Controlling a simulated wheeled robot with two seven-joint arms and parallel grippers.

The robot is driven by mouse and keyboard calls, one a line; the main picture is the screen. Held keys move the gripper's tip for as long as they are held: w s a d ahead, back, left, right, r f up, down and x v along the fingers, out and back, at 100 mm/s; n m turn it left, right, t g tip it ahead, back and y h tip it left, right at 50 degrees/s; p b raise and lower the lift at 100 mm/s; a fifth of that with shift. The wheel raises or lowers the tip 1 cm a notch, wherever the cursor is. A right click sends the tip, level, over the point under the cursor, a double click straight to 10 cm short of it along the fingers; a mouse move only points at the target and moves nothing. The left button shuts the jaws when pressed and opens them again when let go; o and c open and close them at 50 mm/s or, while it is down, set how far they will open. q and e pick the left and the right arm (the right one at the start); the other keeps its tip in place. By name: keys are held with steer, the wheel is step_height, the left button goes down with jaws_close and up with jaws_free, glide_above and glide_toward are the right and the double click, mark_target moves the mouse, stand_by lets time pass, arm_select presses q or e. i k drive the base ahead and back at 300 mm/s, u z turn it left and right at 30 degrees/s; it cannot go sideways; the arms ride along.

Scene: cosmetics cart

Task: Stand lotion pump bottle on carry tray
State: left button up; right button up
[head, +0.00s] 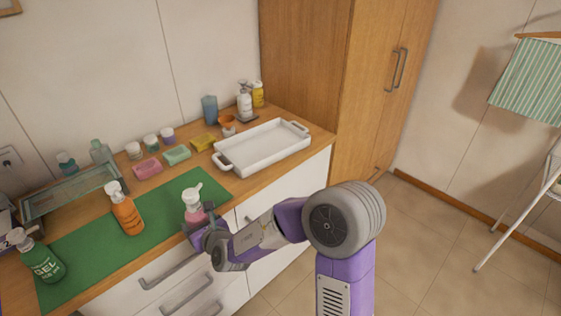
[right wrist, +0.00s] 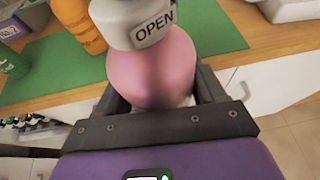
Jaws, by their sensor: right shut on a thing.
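A pink pump bottle (head: 195,214) with a white pump top stands upright at the front edge of the green mat (head: 85,246). It fills the middle of the right wrist view (right wrist: 152,70), where its white collar reads "OPEN". My right gripper (head: 198,228) is shut on this bottle, with a finger on each side of its body. The bottle's underside is hidden. The white carry tray (head: 228,165) with two end handles lies on the counter at the back right, empty. My left gripper is not in view.
An orange pump bottle (head: 127,215) and a green gel bottle (head: 43,262) stand on the mat. Soaps, jars, a yellow sponge (head: 204,142) and a blue cup (head: 210,109) line the wall. A white bottle (head: 244,104) stands behind the tray. A tall wooden cabinet (head: 330,80) bounds the right.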

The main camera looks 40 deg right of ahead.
mark_target(248, 154)
steer(key=k, duration=0.15)
steer(key=u, duration=3.05)
steer(key=k, duration=1.6)
steer(key=z, duration=2.45)
steer(key=i, duration=1)
